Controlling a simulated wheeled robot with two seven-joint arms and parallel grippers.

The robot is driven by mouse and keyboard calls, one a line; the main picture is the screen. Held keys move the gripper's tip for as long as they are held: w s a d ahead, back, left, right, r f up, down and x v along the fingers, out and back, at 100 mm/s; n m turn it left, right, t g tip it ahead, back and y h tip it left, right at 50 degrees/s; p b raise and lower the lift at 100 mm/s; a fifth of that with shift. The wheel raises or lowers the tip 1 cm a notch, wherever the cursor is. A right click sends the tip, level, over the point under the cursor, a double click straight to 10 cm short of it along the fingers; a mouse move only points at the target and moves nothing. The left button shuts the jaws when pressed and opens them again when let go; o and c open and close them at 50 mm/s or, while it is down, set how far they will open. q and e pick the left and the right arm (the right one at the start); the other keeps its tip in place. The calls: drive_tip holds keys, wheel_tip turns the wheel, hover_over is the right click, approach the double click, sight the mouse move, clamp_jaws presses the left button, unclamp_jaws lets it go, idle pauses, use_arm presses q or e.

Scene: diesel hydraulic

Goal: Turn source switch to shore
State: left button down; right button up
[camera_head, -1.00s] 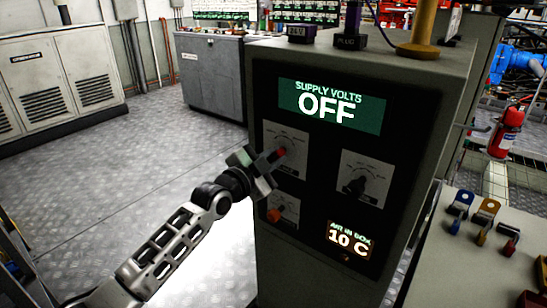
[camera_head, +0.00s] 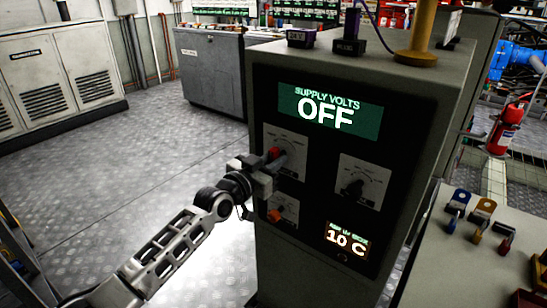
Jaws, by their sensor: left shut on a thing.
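The grey cabinet (camera_head: 330,256) carries a dark control panel with several switches. The upper left switch plate (camera_head: 299,143) holds a grey knob with a red tip (camera_head: 273,154). Its lettering is too small to read, so I cannot tell from it which switch this is. My left gripper (camera_head: 271,169) is shut on this knob and hides part of it. The supply volts display (camera_head: 329,116) reads OFF. My right gripper is not in view.
A black knob (camera_head: 354,187) sits on the plate to the right. A small display (camera_head: 346,241) reads 10 C. A bench with coloured lugs (camera_head: 440,262) stands at right. The floor at left is clear.

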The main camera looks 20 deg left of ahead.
use_arm(q)
drive_tip(key=n, duration=0.4)
drive_tip(key=shift+n, duration=0.3)
drive_tip(key=n, duration=0.4)
drive_tip(key=shift+n+p, duration=0.3)
drive_tip(key=shift+p, duration=0.1)
drive_tip(key=c, duration=1.4)
unclamp_jaws()
drive_tip(key=shift+o, duration=0.2)
drive_tip(key=shift+s, duration=0.1)
